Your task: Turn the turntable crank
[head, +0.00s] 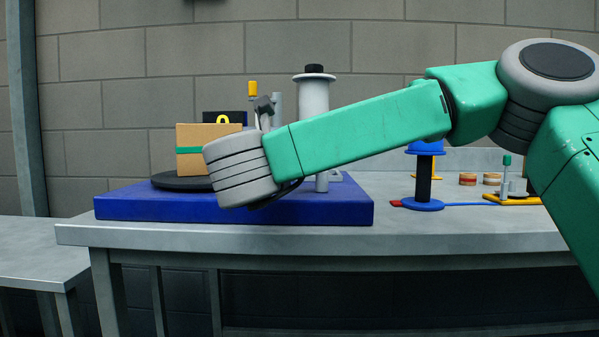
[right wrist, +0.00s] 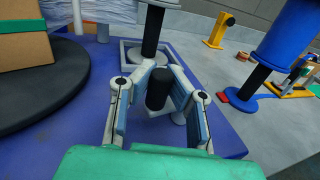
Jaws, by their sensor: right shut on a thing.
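The turntable, a black disc (head: 165,182), lies on a blue base (head: 140,207) at the left of the bench and carries a cardboard box (head: 194,137) with a green band. The right wrist view shows the disc (right wrist: 65,92) and box (right wrist: 22,52) at the left. The crank's black upright handle (right wrist: 159,88) stands between the fingers of my right gripper (right wrist: 161,79), which is shut on it. In the head view my right arm's wrist hides this gripper and the crank. My left gripper is in neither view.
A white cylinder with a black top (head: 314,95) stands on the base behind my arm. A blue-and-black stand (head: 424,180), small round reddish-tan pieces (head: 467,179) and a yellow fixture (head: 513,199) are further right. A yellow post (right wrist: 217,32) stands beyond the base.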

